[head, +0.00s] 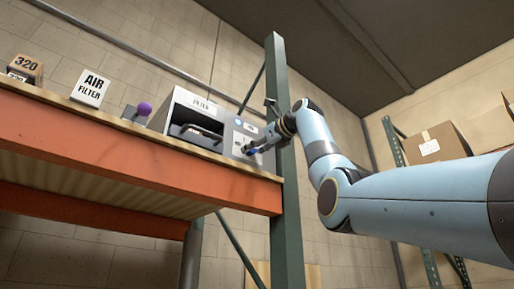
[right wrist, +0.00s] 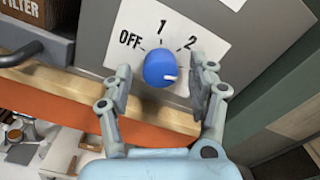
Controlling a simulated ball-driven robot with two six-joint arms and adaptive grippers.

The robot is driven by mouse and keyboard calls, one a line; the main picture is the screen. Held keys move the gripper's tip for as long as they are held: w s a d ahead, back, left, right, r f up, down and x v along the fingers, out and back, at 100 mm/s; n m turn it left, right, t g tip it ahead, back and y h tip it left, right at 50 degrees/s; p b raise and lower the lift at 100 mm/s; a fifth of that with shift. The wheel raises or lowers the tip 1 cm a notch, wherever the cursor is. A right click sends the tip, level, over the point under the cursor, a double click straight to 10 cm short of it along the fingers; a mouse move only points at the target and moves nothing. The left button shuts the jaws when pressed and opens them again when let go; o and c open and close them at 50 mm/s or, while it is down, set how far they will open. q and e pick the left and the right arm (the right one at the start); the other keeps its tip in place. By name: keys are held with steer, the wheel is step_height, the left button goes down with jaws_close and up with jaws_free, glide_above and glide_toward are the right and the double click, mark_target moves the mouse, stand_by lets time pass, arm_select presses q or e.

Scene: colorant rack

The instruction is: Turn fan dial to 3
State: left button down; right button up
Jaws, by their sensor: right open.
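The fan dial (right wrist: 160,68) is a round blue knob on a white label (right wrist: 214,22) marked OFF, 1 and 2. No 3 shows; the label's right part is partly behind a finger. The knob's white pointer mark faces right and slightly down, past the 2. My right gripper (right wrist: 161,72) is open, one finger on each side of the knob. I cannot tell whether the fingers touch it. In the head view, my right gripper (head: 257,147) is at the front of the grey control panel (head: 237,133). My left gripper is not in view.
The panel stands at the right end of an orange-edged shelf (head: 130,150), beside a green post (head: 281,110). Left of it are a filter housing (head: 183,103) with a dark handle, a purple ball knob (head: 144,108) and an air filter box (head: 90,88).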

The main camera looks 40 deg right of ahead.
steer(key=s+d, duration=0.1)
steer(key=s, duration=1.1)
steer(key=shift+w, duration=0.1)
